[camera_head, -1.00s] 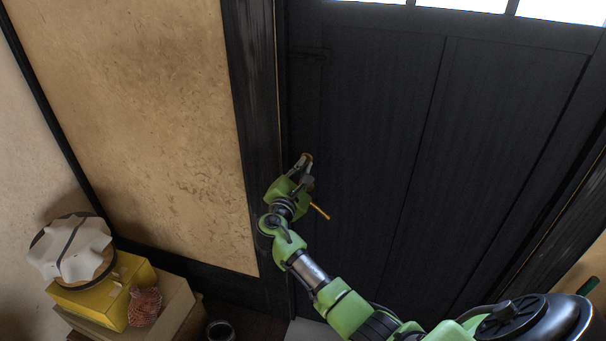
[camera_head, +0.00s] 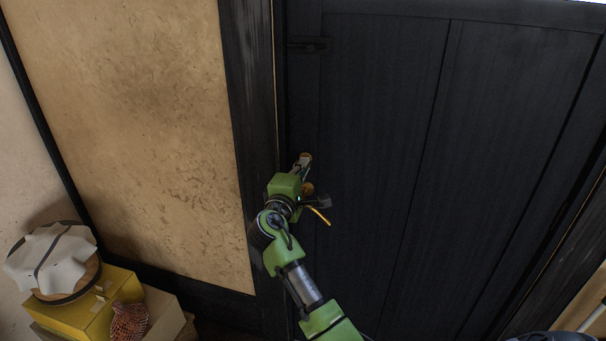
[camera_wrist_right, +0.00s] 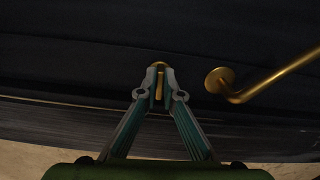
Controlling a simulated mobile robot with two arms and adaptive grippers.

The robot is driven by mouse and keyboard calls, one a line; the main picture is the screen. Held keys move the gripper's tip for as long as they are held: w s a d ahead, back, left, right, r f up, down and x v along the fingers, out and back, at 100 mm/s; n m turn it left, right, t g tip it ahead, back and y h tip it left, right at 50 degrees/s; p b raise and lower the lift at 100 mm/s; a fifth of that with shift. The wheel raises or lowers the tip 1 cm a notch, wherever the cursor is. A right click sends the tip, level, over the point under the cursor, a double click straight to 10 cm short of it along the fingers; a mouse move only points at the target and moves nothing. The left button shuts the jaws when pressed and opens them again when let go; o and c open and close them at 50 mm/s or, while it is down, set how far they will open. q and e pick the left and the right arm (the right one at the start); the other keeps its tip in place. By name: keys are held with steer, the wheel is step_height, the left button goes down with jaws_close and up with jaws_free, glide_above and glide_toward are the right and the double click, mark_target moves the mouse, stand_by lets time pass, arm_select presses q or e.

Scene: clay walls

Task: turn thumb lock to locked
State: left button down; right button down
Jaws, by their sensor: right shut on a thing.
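The thumb lock is a small brass piece on the dark door (camera_head: 390,120), near the door's left edge. It shows in the right wrist view as a brass thumb lock (camera_wrist_right: 159,86) between my fingertips. My right gripper (camera_head: 303,163) is at the lock, and its two fingers (camera_wrist_right: 160,78) are shut on it. In the head view the gripper hides most of the lock. The angle of the lock's tab is hard to tell in the head view; in the wrist view it runs up and down between the fingers. My left gripper is not in view.
A brass lever handle (camera_head: 318,214) sticks out just below the lock, close to my right gripper; the handle (camera_wrist_right: 270,82) is right of the fingers in the wrist view. A yellow box (camera_head: 75,318) with a cloth-covered round thing (camera_head: 52,262) stands lower left.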

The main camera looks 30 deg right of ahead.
steer(key=shift+a+r+m+b, duration=0.1)
steer(key=shift+m+b, duration=0.2)
steer(key=shift+m, duration=0.2)
steer(key=shift+r, duration=0.1)
steer(key=c, duration=2.2)
jaws_free()
steer(key=shift+w, duration=0.1)
steer(key=shift+s+a, duration=0.25)
steer(key=v, duration=1.1)
steer(key=shift+s+a, duration=0.15)
